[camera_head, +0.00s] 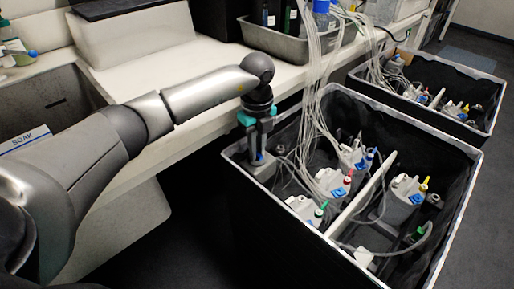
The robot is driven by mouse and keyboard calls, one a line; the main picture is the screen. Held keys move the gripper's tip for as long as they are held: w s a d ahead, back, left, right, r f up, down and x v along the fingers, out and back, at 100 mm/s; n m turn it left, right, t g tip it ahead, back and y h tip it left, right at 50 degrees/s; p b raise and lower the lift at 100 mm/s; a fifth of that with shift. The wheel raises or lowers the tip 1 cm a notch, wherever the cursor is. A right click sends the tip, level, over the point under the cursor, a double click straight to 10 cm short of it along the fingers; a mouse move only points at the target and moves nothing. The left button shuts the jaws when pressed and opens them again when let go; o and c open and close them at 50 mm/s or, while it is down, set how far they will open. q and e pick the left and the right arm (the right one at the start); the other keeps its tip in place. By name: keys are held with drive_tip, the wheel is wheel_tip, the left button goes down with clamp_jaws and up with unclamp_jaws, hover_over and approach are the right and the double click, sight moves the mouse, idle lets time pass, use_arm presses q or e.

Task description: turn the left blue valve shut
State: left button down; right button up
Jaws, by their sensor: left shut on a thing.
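My left arm reaches in from the left over the bench. My left gripper (258,143), with teal parts, points down at the left inner corner of the black bin. It is shut on the left blue valve (258,157), of which only a small blue part shows below the fingers. The fingers hide most of the valve, so I cannot tell how far its handle is turned. My right gripper is not in view.
The near black bin (262,199) holds several white bottles with coloured caps, and a bundle of clear tubes (317,80) rises from it. A second bin (488,127) stands behind it. A grey tray (275,42) sits on the bench; a sink (50,100) is at left.

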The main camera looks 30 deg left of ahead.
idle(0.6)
use_arm(q)
drive_tip(key=shift+r+m+p, duration=0.1)
drive_tip(key=shift+m+p, duration=0.3)
drive_tip(key=shift+m, duration=0.2)
drive_tip(key=m+p, duration=0.1)
drive_tip(key=m, duration=0.2)
drive_tip(key=m+p, duration=0.1)
drive_tip(key=m, duration=0.1)
drive_tip(key=shift+m, duration=0.4)
drive_tip(key=m+p, duration=0.1)
drive_tip(key=m, duration=0.1)
drive_tip(key=shift+m, duration=1.2)
drive_tip(key=m, duration=0.4)
drive_tip(key=shift+m+p, duration=0.3)
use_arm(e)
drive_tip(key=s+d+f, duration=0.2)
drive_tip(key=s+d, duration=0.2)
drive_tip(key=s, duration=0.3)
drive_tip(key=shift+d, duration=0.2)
